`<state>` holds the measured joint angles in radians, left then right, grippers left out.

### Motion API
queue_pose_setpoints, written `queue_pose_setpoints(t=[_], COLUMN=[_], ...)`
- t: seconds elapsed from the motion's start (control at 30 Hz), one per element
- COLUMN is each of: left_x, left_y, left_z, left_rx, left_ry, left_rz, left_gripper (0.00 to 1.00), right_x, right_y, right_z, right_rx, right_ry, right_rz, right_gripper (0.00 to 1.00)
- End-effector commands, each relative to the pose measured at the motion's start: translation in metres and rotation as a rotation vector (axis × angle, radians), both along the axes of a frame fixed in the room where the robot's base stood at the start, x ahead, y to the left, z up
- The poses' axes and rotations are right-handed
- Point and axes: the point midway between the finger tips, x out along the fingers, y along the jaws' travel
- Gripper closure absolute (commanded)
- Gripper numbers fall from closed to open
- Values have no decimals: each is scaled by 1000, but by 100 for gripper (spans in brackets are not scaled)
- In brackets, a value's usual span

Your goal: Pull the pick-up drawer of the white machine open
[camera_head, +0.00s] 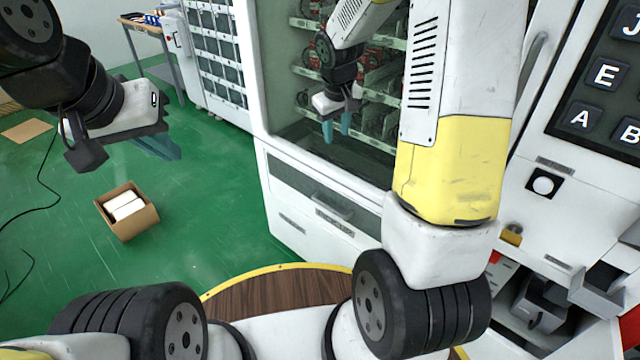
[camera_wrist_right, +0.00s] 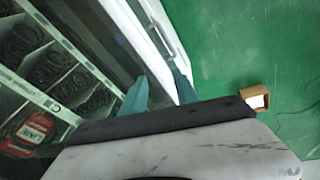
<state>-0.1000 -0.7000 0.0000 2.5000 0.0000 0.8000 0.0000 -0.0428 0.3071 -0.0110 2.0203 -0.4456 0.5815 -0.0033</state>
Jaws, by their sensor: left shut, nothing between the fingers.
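The white machine (camera_head: 300,235) stands in the middle of the head view, with a glass front above and a dark-windowed pick-up drawer (camera_head: 290,183) low on its front. The drawer looks closed flush. Its handle (camera_head: 332,206) is a pale bar; it also shows in the right wrist view (camera_wrist_right: 163,40). My right gripper (camera_head: 337,130) is open and empty in front of the glass, above the handle. In the right wrist view its two teal fingers (camera_wrist_right: 158,85) are apart, with the handle beyond the right one. My left gripper (camera_head: 165,146) is shut and empty, over the floor at left.
An open cardboard box (camera_head: 128,210) with white items sits on the green floor. A keypad machine (camera_head: 560,180) stands close at right, with a small open tray (camera_head: 600,290). The floor left of the white machine is mostly clear.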

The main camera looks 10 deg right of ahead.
Motion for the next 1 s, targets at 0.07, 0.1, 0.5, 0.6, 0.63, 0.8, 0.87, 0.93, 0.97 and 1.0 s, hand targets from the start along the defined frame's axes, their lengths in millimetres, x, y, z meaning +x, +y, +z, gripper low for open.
queue_pose_setpoints(t=[0.07, 0.1, 0.5, 0.6, 0.63, 0.8, 0.87, 0.93, 0.97, 1.0], left_x=[0, 0, 0, 0, 0, 0, 0, 0, 0, 0], left_y=[0, 0, 0, 0, 0, 0, 0, 0, 0, 0], left_z=[0, 0, 0, 0, 0, 0, 0, 0, 0, 0], left_rx=[0, 0, 0, 0, 0, 0, 0, 0, 0, 0], left_ry=[0, 0, 0, 0, 0, 0, 0, 0, 0, 0], left_rz=[0, 0, 0, 0, 0, 0, 0, 0, 0, 0], left_gripper=[100, 100, 100, 100, 100, 100, 100, 100, 100, 100], right_x=[21, 31, 64, 64, 64, 65, 66, 67, 68, 68], right_y=[-1, -1, 5, 6, 6, 3, 2, 0, -1, -1], right_z=[-46, -68, -251, -268, -271, -293, -303, -314, -319, -325], right_rx=[-32, -47, -122, -125, -126, -126, -126, -127, -127, -127], right_ry=[44, 61, 183, 192, 193, 198, 198, 197, 197, 198], right_rz=[44, 67, 265, 282, 285, 288, 288, 290, 290, 289], right_gripper=[64, 64, 64, 64, 64, 64, 64, 64, 64, 64])
